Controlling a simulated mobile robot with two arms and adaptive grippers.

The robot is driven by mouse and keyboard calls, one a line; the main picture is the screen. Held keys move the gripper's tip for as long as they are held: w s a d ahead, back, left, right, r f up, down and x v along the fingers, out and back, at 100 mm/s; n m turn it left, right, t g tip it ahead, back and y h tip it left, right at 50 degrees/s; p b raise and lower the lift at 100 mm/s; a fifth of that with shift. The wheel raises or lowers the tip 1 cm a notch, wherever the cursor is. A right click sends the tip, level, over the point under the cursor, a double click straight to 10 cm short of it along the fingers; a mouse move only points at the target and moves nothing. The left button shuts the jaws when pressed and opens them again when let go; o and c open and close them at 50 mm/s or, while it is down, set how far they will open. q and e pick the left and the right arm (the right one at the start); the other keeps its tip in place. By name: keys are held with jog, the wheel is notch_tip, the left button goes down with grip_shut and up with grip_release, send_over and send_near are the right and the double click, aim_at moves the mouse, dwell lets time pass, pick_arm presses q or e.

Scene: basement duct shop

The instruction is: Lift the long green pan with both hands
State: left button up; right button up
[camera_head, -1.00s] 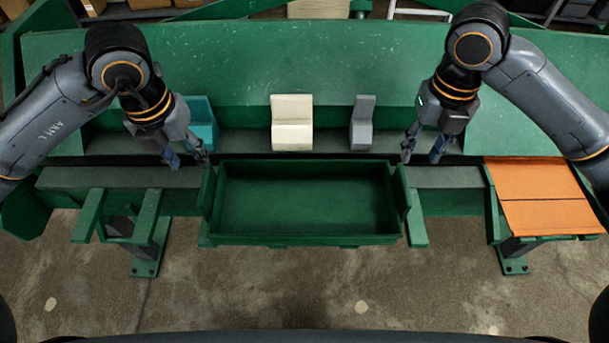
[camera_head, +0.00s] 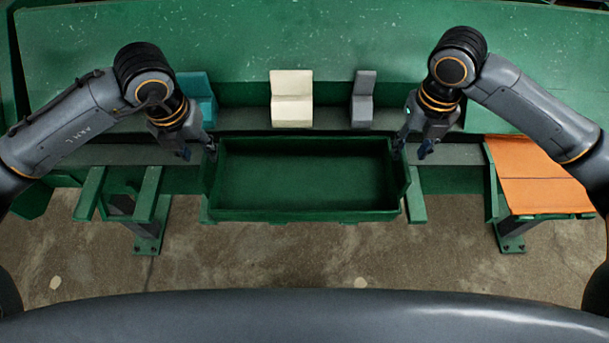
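The long green pan (camera_head: 305,215) is an open rectangular tray in the middle of the picture, level, with an upright plate at each short end. My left gripper (camera_head: 197,152) is at the back of the pan's left end, fingers spread, one near the end plate and one outside it. My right gripper (camera_head: 411,152) is at the back of the right end, fingers spread, one near the end plate and one outside it. Both look open and empty. Whether any fingertip touches the pan I cannot tell.
Behind the pan, a teal block (camera_head: 197,95), a cream block (camera_head: 291,100) and a grey block (camera_head: 363,100) stand on a ledge of the green machine (camera_head: 300,40). An orange panel (camera_head: 540,180) lies at the right. Green stands (camera_head: 150,200) are at the left. The pan looks empty.

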aim_at(204, 160)
pick_arm(q)
jog(key=f, duration=0.5)
jog(key=shift+w+f, duration=0.4)
pick_arm(e)
notch_tip(204, 160, down, 6)
jog(key=shift+r, duration=0.1)
jog(key=shift+w, duration=0.1)
pick_arm(q)
grip_shut()
pick_arm(e)
grip_shut()
pick_arm(q)
jog(key=shift+r, duration=0.1)
